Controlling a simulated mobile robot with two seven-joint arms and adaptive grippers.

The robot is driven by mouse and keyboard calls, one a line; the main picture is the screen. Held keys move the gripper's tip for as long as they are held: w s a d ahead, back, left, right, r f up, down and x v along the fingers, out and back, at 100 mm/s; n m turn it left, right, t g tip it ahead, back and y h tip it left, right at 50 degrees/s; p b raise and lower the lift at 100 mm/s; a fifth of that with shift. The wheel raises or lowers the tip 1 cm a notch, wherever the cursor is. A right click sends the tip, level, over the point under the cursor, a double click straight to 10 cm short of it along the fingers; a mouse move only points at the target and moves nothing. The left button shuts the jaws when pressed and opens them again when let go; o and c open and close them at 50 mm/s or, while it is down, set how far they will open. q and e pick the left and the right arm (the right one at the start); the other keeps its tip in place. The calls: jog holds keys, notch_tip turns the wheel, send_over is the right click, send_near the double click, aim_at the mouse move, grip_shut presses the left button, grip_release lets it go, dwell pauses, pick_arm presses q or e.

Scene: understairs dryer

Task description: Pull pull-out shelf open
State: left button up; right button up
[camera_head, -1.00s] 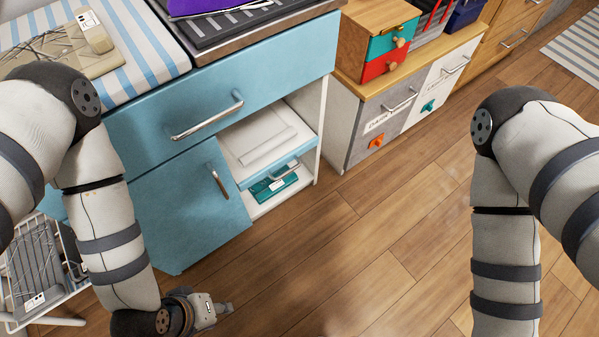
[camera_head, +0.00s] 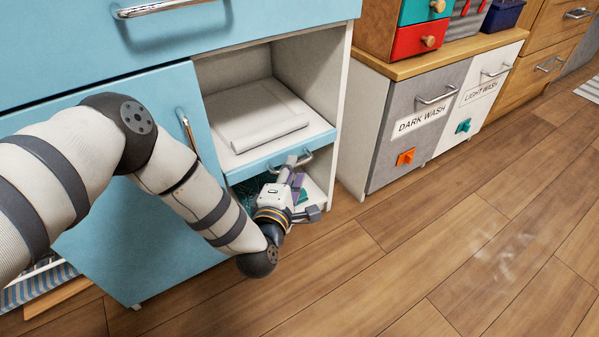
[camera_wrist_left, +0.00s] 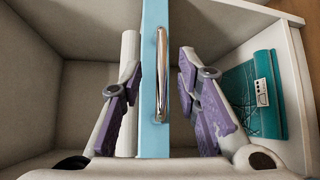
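The pull-out shelf (camera_head: 262,112) is a white board with a blue front edge, inside the open compartment of the blue cabinet. Its front carries a metal bar handle (camera_head: 306,160). My left gripper (camera_head: 291,166) is at this handle. In the left wrist view the handle (camera_wrist_left: 161,75) and the blue front (camera_wrist_left: 151,130) lie between the two purple-padded fingers of the left gripper (camera_wrist_left: 160,72). The fingers are apart, with a gap on each side of the handle. My right gripper is out of view.
A blue cabinet door (camera_head: 150,215) stands left of the compartment, behind my left arm. A teal object (camera_wrist_left: 253,92) lies in the space below the shelf. A grey dark-wash drawer (camera_head: 410,125) stands to the right. The wood floor (camera_head: 400,250) in front is clear.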

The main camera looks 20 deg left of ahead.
aim_at(296, 166)
pick_arm(q)
jog(key=w, duration=0.2)
jog(key=w+b, duration=0.1)
jog(key=shift+w+a+f, duration=0.15)
jog(key=shift+w+f, duration=0.1)
jog(key=shift+f, duration=0.05)
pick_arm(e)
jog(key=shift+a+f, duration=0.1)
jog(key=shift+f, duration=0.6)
pick_arm(q)
grip_shut()
jog(key=shift+s, duration=0.1)
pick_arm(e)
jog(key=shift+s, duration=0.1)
